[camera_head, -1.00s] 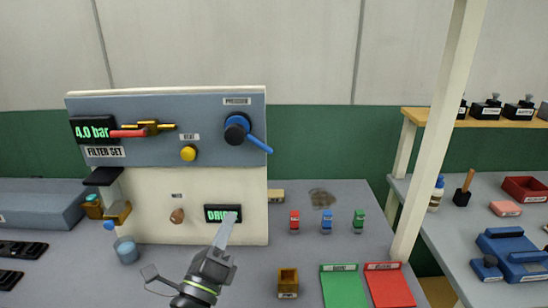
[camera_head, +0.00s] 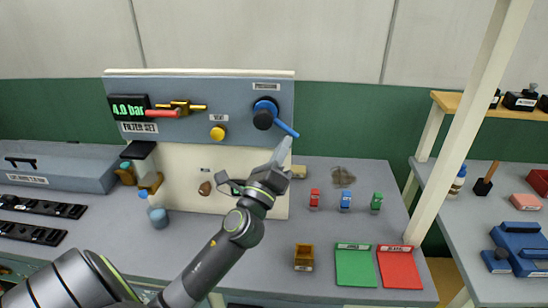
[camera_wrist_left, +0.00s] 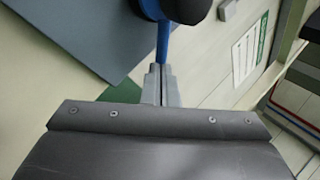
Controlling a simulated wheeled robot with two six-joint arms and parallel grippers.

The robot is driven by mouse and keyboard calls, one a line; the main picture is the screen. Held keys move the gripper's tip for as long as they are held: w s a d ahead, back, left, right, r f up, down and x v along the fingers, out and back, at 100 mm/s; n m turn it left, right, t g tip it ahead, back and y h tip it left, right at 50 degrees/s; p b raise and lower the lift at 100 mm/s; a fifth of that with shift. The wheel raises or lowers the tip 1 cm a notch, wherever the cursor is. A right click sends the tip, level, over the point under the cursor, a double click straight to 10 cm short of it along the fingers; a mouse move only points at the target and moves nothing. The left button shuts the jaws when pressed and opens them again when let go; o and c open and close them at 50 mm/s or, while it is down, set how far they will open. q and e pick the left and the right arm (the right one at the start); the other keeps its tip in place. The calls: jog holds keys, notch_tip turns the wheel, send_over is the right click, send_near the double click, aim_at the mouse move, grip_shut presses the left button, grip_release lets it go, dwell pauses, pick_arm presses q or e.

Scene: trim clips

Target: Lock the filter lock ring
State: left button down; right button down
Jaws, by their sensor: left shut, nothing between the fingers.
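The wall panel (camera_head: 205,89) carries a "FILTER SET" label (camera_head: 138,128). I cannot tell for certain which part is the filter lock ring. A blue ring with a lever (camera_head: 287,129) sits around a black knob (camera_head: 263,119) at the panel's upper right; the lever slants down right. A brass valve with a red handle (camera_head: 162,114) is at upper left. My left gripper (camera_head: 283,152) is shut and empty, just below the blue lever. In the left wrist view, its fingertips (camera_wrist_left: 159,82) are close under the lever (camera_wrist_left: 163,42); contact is unclear. My right gripper is out of view.
A display (camera_head: 128,107) reads "4.0 bar". A yellow knob (camera_head: 218,133) sits mid-panel.

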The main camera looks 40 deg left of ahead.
pick_arm(q)
jog(key=shift+w+r+n+y+b, duration=0.15)
jog(key=shift+w+r+n+b, duration=0.1)
jog(key=shift+w, duration=0.1)
jog(key=shift+w+r+n+y+b, duration=0.1)
jog(key=shift+w+n+y+b, duration=0.05)
jog(key=shift+w+n, duration=0.15)
jog(key=shift+d+r+n+y+b, duration=0.2)
jog(key=shift+n+y+b, duration=0.2)
jog(key=shift+n+b, duration=0.05)
jog(key=shift+d+r+n, duration=0.1)
jog(key=shift+r+n, duration=0.3)
jog(key=shift+r, duration=0.1)
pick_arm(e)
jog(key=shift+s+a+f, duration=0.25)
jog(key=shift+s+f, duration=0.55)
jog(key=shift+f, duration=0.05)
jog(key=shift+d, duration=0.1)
